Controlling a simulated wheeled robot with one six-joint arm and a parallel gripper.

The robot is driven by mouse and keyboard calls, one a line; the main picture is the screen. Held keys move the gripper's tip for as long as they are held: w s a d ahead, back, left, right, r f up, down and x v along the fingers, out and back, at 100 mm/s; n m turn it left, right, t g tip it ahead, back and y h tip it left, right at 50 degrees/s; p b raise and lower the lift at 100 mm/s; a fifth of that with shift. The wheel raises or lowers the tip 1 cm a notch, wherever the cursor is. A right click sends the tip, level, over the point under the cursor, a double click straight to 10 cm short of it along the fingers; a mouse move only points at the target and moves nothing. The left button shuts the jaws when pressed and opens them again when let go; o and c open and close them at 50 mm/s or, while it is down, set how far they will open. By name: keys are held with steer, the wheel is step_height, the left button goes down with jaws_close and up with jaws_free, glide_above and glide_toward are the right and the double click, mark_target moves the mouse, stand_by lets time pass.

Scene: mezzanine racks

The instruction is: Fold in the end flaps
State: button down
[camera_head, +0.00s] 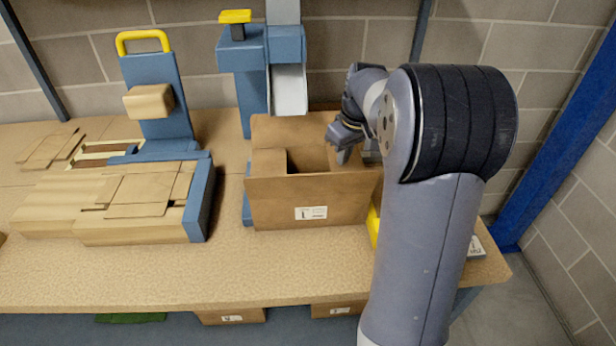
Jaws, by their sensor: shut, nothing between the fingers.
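An open brown cardboard box (265,205) stands on the worktop, with a white label on its front wall. Its back panel (285,128) stands upright. At the left end a flap (271,162) appears tipped inward over the opening. At the right end a flap (347,158) shows only partly, behind my gripper. The middle of the opening is dark. My gripper (341,153) is shut and empty, pointing down at the right side of the box opening. I cannot tell whether it touches the right flap. My arm hides the box's right end.
Flat cardboard blanks (140,195) lie at left by a blue stand (160,95) with a yellow handle. A blue machine (250,65) with a grey chute stands behind the box. A yellow thing (373,226) is partly hidden right of it. The front worktop (180,275) is clear.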

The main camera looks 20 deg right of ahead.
steer(key=shift+f, duration=0.4)
step_height(320, 180, up, 9)
steer(key=p, duration=0.6)
steer(key=shift+f+p, duration=0.15)
steer(key=shift+p, duration=0.25)
steer(key=shift+f, duration=0.1)
step_height(320, 180, down, 9)
steer(key=b, duration=0.7)
steer(key=shift+r, duration=0.7)
steer(key=shift+p, duration=0.3)
